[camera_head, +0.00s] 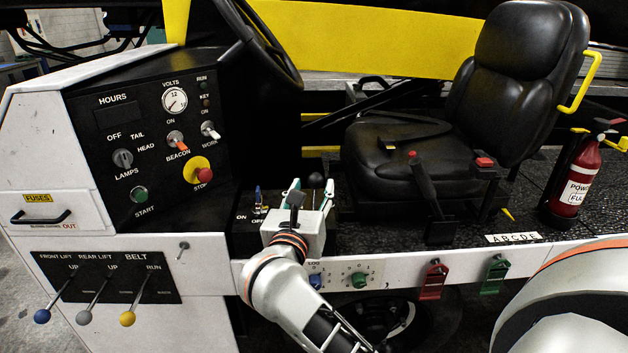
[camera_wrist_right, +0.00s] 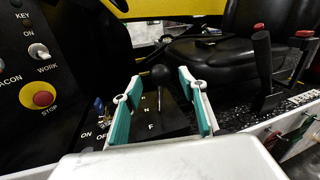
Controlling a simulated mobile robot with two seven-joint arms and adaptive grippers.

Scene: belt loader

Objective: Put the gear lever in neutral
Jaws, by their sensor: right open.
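The gear lever, with a round black knob (camera_wrist_right: 160,75) on a thin shaft, stands on a black panel in the right wrist view. Letters R, N and F run beside it, R farthest and F nearest; which letter it is set to I cannot tell for sure. In the head view its knob (camera_head: 316,179) shows just beyond my right gripper (camera_head: 311,192). In the wrist view, my right gripper (camera_wrist_right: 161,84) is open, its green-padded fingers on either side of the lever, with visible gaps to both. My left gripper is not in view.
A key switch (camera_head: 258,200) with a blue part stands left of the gripper. A black lever with a red button (camera_head: 412,155) rises before the seat (camera_head: 430,130). The steering wheel (camera_head: 262,40) hangs above left. A red stop button (camera_head: 199,171) is on the dashboard.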

